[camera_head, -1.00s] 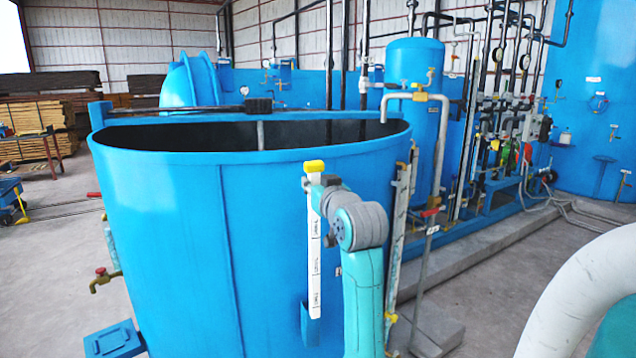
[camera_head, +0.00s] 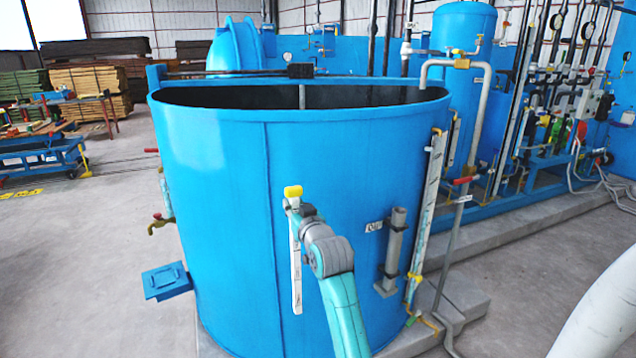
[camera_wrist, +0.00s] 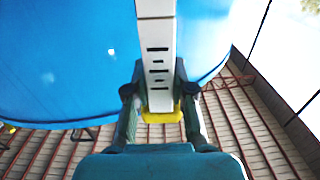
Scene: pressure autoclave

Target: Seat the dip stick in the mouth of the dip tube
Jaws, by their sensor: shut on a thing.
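The dip stick (camera_head: 296,265) is a flat white stick with dark marks and a yellow cap, hanging almost upright in front of the tank. My gripper (camera_head: 304,209) is shut on it just below the cap. In the wrist view, the stick (camera_wrist: 157,45) runs between the fingers of my gripper (camera_wrist: 158,92), with the yellow cap near the palm. The dip tube (camera_head: 393,245) is a grey upright pipe fixed to the tank's side, right of my gripper, with its open mouth at the top. The stick is clear of the tube, to its left.
The large blue open-topped tank (camera_head: 220,190) fills the middle. A label plate (camera_head: 374,226) sits left of the tube's top. A sight gauge (camera_head: 428,205) and a grey pipe (camera_head: 455,225) with a red-handled valve stand close right of the tube.

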